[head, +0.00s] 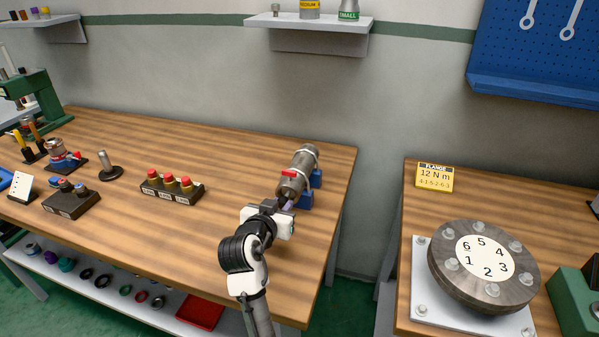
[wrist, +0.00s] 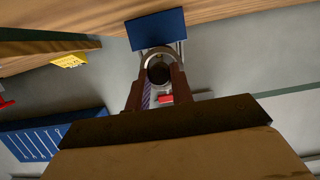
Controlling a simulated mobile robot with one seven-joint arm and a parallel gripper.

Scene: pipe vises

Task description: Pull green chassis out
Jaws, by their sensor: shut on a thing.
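A grey metal cylinder (head: 297,170) with a red handle (head: 289,173) lies on blue supports (head: 306,199) at the right end of the wooden bench. My gripper (head: 286,206) is at its near end. In the wrist view, the two brown fingers (wrist: 159,76) reach to either side of a pale ring (wrist: 160,56) with a dark round opening, and are shut on a part at that end. The fingers hide much of the contact. No green chassis shows clearly; whether the held part belongs to it, I cannot tell.
Left on the bench are a block with red-topped pieces (head: 171,187), a black-based post (head: 109,167) and a dark block (head: 71,198). A second bench with a flange (head: 483,266) stands right, across a gap. The wall is close behind the cylinder. Bench front is clear.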

